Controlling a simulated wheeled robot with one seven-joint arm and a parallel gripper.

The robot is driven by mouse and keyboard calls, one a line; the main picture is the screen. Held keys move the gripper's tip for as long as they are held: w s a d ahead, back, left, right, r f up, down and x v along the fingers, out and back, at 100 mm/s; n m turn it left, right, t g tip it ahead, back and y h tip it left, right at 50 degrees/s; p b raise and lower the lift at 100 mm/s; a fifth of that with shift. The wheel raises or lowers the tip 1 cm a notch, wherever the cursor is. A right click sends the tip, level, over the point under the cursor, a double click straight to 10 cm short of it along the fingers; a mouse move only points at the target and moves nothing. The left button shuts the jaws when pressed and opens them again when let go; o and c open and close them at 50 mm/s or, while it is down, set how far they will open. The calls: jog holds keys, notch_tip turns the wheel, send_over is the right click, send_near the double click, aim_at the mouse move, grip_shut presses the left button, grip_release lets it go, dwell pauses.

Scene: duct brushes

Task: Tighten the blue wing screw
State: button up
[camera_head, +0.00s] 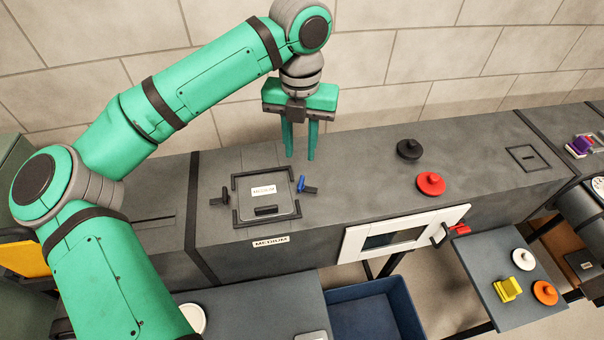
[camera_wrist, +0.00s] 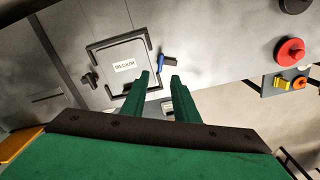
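The blue wing screw (camera_head: 301,184) sits at the right edge of a square hatch labelled MEDIUM (camera_head: 264,190) on top of the grey duct. A small dark piece (camera_head: 310,190) is beside it. In the wrist view the blue wing screw (camera_wrist: 161,61) shows just beyond the fingertips, at the hatch's right side. My gripper (camera_head: 300,156) points down above and behind the hatch's right side, apart from the screw. Its green fingers (camera_wrist: 160,77) are spread with nothing between them.
A black wing screw (camera_head: 219,195) is at the hatch's left edge. A black knob (camera_head: 409,149) and a red knob (camera_head: 431,184) stand farther right on the duct. A white-framed door (camera_head: 350,243) is on the front. A blue bin (camera_head: 400,300) is below.

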aim_at(301, 181)
notch_tip(301, 181, down, 9)
jog(key=shift+f, duration=0.7)
jog(key=shift+d, duration=0.1)
jog(key=shift+c, duration=0.6)
grip_shut()
